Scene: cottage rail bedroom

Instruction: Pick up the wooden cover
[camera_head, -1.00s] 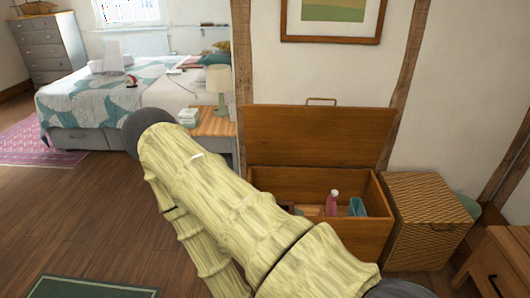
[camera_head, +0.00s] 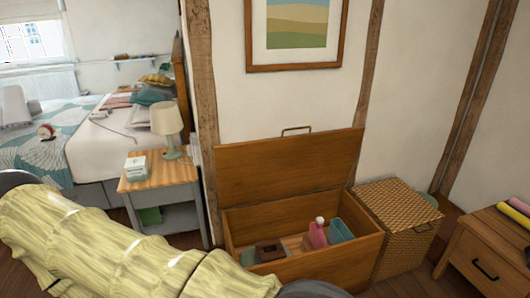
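A wooden chest (camera_head: 325,267) stands against the wall with its hinged wooden lid (camera_head: 290,167) raised upright behind it. The lid has a metal handle on its top edge. Inside the chest lie a small dark brown object (camera_head: 270,251), a pink bottle (camera_head: 318,233) and a teal box (camera_head: 340,231). I cannot tell for sure whether the wooden cover is this lid or another thing. My pale yellow arm crosses the lower left of the view, in front of the chest. My gripper is not visible.
A woven basket (camera_head: 405,258) with a closed lid stands right of the chest. A wooden drawer unit (camera_head: 483,262) is at the far right. A nightstand (camera_head: 165,208) with a lamp (camera_head: 168,125) and white box stands left of the chest, beside the bed (camera_head: 95,150).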

